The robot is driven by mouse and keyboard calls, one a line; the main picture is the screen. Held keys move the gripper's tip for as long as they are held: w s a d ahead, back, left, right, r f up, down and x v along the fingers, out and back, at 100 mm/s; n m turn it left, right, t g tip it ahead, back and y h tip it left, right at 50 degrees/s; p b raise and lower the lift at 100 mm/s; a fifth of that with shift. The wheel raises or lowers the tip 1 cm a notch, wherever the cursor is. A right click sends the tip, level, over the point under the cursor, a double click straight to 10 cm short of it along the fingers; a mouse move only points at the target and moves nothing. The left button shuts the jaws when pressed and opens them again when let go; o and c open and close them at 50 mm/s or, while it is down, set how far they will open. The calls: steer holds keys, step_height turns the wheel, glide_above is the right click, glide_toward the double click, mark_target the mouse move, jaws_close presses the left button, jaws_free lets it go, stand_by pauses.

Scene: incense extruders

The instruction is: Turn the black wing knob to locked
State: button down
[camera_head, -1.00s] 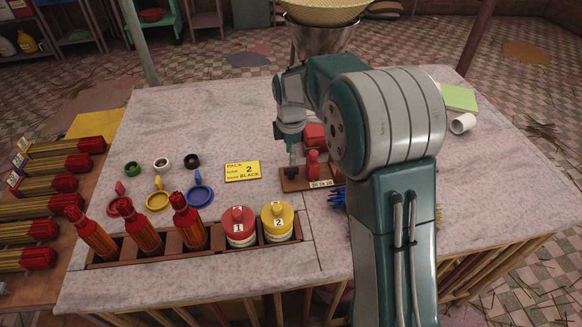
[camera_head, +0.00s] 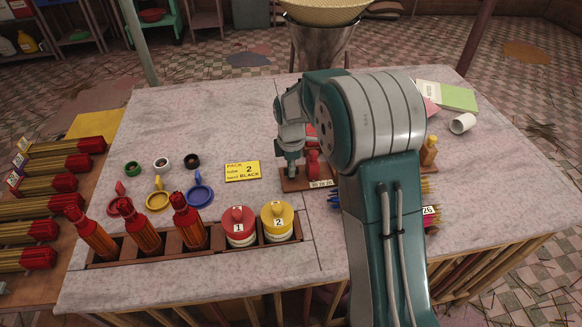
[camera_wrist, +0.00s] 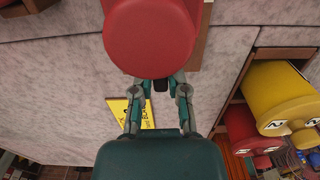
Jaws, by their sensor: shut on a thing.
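The extruder sits on a brown wooden board (camera_head: 296,184) with a white number tag (camera_head: 321,183), and a red upright part (camera_head: 313,163) stands on it. My gripper (camera_head: 291,174) points down at the board's left part, beside the red part. In the wrist view, my gripper (camera_wrist: 159,84) is shut on a small dark piece, the black wing knob (camera_wrist: 160,85). A large red round part (camera_wrist: 150,38) fills the space ahead and hides much of the knob. The knob's angle and any lock mark cannot be made out.
A yellow card (camera_head: 242,171) reading tube 2, BLACK lies left of the board. Red (camera_head: 239,226) and yellow (camera_head: 278,221) numbered pots stand in a front rack with red-topped tubes (camera_head: 143,232). The back left tabletop is clear.

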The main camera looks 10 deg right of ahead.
steer(key=shift+m, duration=0.3)
steer(key=m, duration=0.3)
steer(key=shift+m, duration=0.4)
steer(key=m, duration=0.9)
steer(key=shift+m, duration=2.2)
steer(key=c, duration=0.6)
jaws_free()
steer(key=shift+f, duration=0.1)
steer(key=shift+c, duration=0.2)
